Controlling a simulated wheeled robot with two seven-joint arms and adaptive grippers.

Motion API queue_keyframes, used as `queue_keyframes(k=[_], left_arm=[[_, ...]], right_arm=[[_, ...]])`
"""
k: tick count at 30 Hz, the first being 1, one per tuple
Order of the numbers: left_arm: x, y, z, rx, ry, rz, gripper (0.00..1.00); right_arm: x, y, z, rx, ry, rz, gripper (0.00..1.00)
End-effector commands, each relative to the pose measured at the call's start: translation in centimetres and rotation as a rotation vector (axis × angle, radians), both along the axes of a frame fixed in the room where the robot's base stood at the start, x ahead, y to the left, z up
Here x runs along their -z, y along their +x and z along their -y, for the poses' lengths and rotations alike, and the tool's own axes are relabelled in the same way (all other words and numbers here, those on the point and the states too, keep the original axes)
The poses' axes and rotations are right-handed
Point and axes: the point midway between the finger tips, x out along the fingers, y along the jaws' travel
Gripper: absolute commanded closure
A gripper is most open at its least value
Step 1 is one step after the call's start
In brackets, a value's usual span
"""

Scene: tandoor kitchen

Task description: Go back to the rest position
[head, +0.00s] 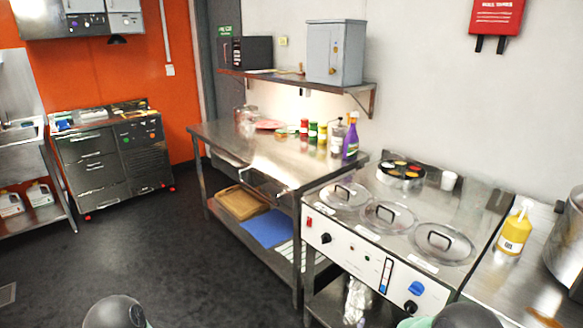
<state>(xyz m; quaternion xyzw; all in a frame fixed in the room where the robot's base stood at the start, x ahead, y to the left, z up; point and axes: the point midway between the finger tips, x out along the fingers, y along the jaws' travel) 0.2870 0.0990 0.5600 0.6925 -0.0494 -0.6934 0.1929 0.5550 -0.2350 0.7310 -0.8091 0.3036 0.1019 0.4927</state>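Neither of my grippers is in the head view. Only dark rounded parts of my own arms show at the bottom edge, one at left of centre and one at the right. They touch nothing that I can see. What my grippers hold, if anything, is out of view.
A steel worktable (240,146) with jars and a purple bottle (351,138) stands ahead. A white-fronted appliance (350,250) with several lidded wells is at the right, beside a yellow bottle (515,230). A steel drawer unit (90,165) stands back left. The dark floor (150,245) is clear.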

Motion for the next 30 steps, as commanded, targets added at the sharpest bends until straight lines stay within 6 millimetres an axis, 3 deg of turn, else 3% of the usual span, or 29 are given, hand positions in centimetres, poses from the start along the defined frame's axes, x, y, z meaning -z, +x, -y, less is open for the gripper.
queue_keyframes(k=[5,9,15,18,23,30], left_arm=[[-2.0,0.0,0.0,0.0,0.0,0.0,0.6],[-3.2,0.0,0.0,0.0,0.0,0.0,0.6],[-4.5,0.0,0.0,0.0,0.0,0.0,0.6],[-4.8,0.0,0.0,0.0,0.0,0.0,0.6],[-4.9,0.0,0.0,0.0,0.0,0.0,0.6],[-4.9,0.0,0.0,0.0,0.0,0.0,0.6]], right_arm=[[6.4,-5.0,-4.6,-0.353,-0.015,-0.339,0.36],[10.1,-11.4,-8.3,-0.656,-0.004,-0.573,0.36],[12.2,-21.3,-12.1,-1.051,0.037,-0.809,0.36],[12.3,-24.5,-13.0,-1.177,0.055,-0.868,0.36],[12.2,-26.8,-13.6,-1.268,0.068,-0.903,0.36],[12.2,-26.9,-13.6,-1.274,0.068,-0.905,0.36]])
